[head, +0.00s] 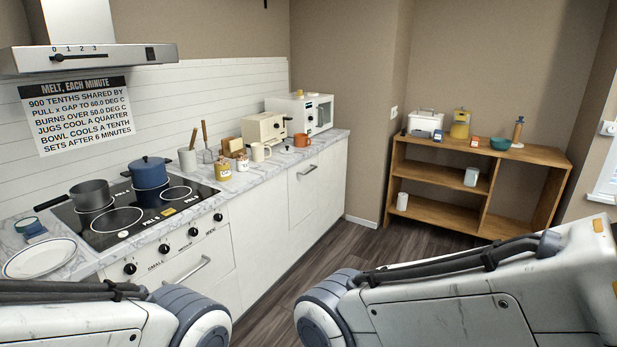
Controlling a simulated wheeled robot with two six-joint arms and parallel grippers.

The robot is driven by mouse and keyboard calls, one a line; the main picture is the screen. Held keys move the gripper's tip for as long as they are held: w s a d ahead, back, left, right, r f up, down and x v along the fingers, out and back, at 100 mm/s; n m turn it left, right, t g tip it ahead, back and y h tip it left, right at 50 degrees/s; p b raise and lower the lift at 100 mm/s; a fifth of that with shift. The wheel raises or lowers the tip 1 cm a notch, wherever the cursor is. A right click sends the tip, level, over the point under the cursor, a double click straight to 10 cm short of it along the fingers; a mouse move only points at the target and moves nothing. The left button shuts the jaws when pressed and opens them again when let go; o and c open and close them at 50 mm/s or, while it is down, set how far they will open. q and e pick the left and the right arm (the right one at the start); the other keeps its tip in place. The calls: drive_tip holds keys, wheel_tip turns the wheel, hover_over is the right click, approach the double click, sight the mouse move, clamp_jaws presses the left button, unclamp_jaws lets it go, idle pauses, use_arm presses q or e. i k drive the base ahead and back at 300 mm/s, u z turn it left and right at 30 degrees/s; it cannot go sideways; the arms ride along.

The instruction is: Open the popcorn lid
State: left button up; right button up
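No thing in the head view is clearly marked as popcorn or a popcorn lid. A yellow appliance with a clear-looking upper part (460,125) stands on top of the wooden shelf unit at the back right. A white lidded appliance (425,122) stands to its left, and its top looks shut. Both are far off and small, so I cannot tell which one holds popcorn. Only links of my two arms show along the bottom edge. Neither gripper is in view.
The wooden shelf unit (441,214) also carries a teal bowl (501,143) and small boxes. On the left, a marble counter holds a hob (118,226) with a grey pot (90,195) and blue pot (149,173), a toaster, a microwave and jars. Dark floor (345,248) between is clear.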

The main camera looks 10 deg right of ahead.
sight(463, 109)
drive_tip(key=i, duration=2.45)
drive_tip(key=z, duration=1.8)
drive_tip(key=i, duration=2.95)
drive_tip(key=u, duration=0.45)
